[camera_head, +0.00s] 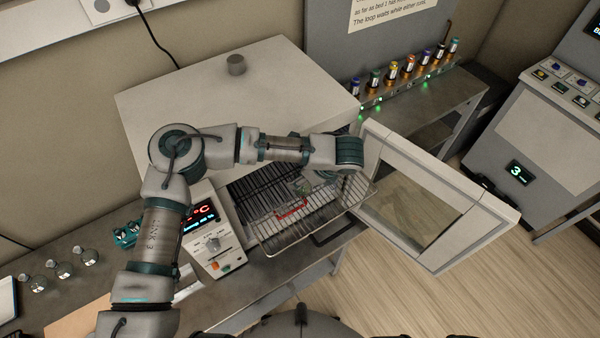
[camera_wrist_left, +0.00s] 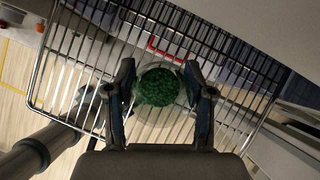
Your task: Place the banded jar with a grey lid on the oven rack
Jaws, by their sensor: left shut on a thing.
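My left gripper (camera_head: 308,187) reaches in front of the open oven, above its wire rack. In the left wrist view, the left gripper (camera_wrist_left: 158,92) is shut on a round, clear jar (camera_wrist_left: 157,88) with green grainy contents, one finger on each side. A grey lid and a band cannot be made out. The oven rack (camera_head: 310,232) is pulled partly out and also fills the left wrist view (camera_wrist_left: 75,70). The jar is over the rack; whether it touches the wires I cannot tell. A red bracket-shaped piece (camera_head: 292,210) lies at the rack beside the jar.
The oven door (camera_head: 440,200) stands open to the right, near my gripper. A control panel (camera_head: 215,245) is left of the rack. Several flasks (camera_head: 60,269) stand on the left bench.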

